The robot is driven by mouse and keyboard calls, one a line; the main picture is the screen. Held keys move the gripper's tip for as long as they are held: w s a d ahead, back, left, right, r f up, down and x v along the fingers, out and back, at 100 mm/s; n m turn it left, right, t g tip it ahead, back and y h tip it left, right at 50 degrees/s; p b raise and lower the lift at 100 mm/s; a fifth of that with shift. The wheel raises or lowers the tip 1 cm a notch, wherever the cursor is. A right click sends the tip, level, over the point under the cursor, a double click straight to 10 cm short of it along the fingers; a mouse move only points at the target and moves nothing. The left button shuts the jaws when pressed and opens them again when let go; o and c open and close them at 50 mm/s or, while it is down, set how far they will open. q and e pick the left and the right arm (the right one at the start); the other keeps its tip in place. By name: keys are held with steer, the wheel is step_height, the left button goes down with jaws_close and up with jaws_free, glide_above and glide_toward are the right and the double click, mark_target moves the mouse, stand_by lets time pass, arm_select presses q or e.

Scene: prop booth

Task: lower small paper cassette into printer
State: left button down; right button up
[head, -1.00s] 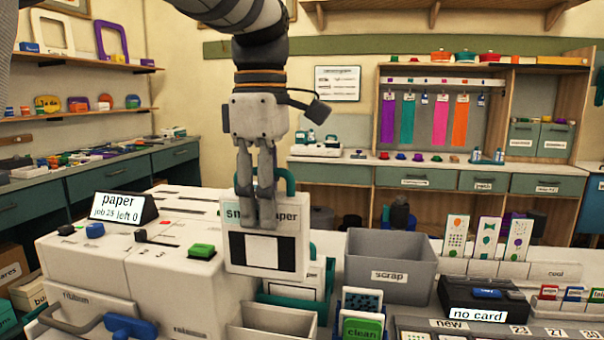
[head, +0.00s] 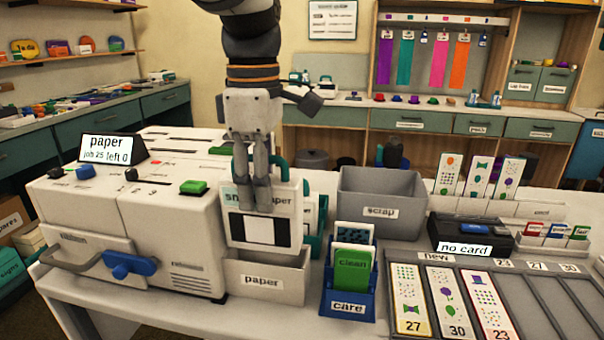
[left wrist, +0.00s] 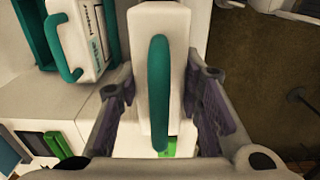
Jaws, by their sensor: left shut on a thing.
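The small paper cassette (head: 268,228) is a white flat case with a black-framed window and a teal handle. My left gripper (head: 259,200) is shut on it from above and holds it upright at the printer's right side, in front of another cassette. In the left wrist view the cassette (left wrist: 162,60) stands between the fingers of the left gripper (left wrist: 162,105), its teal handle toward the camera. The white printer (head: 170,225) stands to the left; its display (head: 107,148) reads "paper" and "job 25 left 0". My right gripper is not in view.
A white bin marked "paper" (head: 262,281) is just below the cassette. A blue "care" holder (head: 348,303), a grey scrap bin (head: 380,212) and a black "no card" reader (head: 470,232) stand to the right. Another teal-handled cassette (left wrist: 85,35) shows in the left wrist view.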

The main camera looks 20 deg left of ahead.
mark_target(264, 229)
arm_select(q)
steer(key=shift+f, duration=0.15)
stand_by(0.4)
steer(key=shift+f, duration=3.55)
steer(key=shift+f, duration=0.2)
steer(key=c, duration=1.1)
jaws_free()
steer(key=shift+o, duration=0.2)
step_height(264, 229, up, 12)
steer(key=shift+r, duration=0.1)
